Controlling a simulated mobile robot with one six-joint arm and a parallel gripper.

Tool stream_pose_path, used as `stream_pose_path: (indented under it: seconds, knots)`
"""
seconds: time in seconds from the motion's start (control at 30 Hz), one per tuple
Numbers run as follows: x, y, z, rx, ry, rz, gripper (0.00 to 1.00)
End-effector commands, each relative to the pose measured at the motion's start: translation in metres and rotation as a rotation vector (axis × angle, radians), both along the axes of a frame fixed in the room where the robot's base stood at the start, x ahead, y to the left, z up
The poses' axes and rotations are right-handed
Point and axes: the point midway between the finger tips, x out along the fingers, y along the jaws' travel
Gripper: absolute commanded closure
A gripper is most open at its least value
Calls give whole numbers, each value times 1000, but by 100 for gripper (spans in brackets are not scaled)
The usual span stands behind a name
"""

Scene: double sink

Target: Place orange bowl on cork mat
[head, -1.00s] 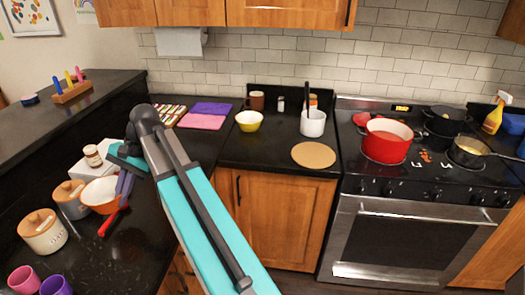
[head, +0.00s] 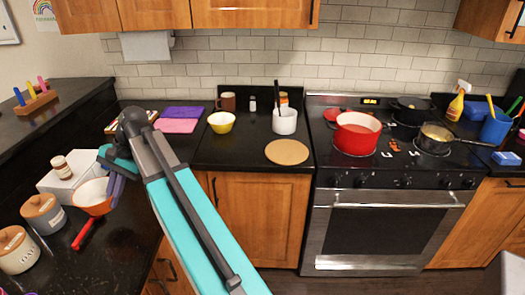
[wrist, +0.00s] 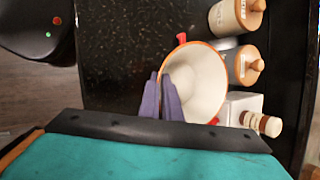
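The orange bowl (head: 92,198), white inside with an orange rim, is on the left over the dark counter. My gripper (head: 117,188) is shut on its right-hand rim and seems to hold it slightly above the counter. In the wrist view, the purple fingers of my gripper (wrist: 163,95) pinch the rim, and the bowl's white inside (wrist: 200,85) faces the camera. The round cork mat (head: 287,152) lies bare on the counter left of the stove, well to the right of the bowl.
Two lidded canisters (head: 43,212) and a white box (head: 68,178) with a jar stand left of the bowl. A red-handled item (head: 85,232) lies below it. A yellow bowl (head: 221,122) and a white utensil crock (head: 284,121) stand behind the mat.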

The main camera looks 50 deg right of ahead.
Motion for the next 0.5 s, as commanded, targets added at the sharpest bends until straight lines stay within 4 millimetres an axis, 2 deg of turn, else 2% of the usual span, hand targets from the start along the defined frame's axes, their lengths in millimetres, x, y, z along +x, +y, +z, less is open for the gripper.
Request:
stream_pose_path:
  seconds: [0.1,0.5]
  knots:
    - [-8,-38,1,-1,-5,-77,100]
    - [-40,-159,-3,-9,-7,-343,100]
